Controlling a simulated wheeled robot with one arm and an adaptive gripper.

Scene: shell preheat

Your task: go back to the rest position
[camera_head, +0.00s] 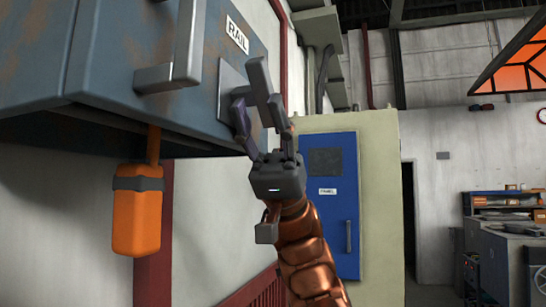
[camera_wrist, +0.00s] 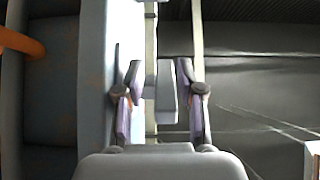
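My gripper (camera_head: 260,108) is raised beside a blue-grey wall cabinet (camera_head: 120,50) marked RAIL. Its two fingers are spread, one on each side of a short grey lever (camera_head: 260,80) that stands out from a plate on the cabinet. In the wrist view my gripper (camera_wrist: 162,88) has the grey lever (camera_wrist: 166,90) between its fingers, with a gap on the left. The right finger is very close to the lever, and I cannot tell whether it touches.
A thick grey handle (camera_head: 185,55) juts from the cabinet, left of the lever. An orange pendant (camera_head: 138,215) hangs below the cabinet. A blue door (camera_head: 335,225) is behind my arm. A workbench (camera_head: 505,255) stands far right, with open floor before it.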

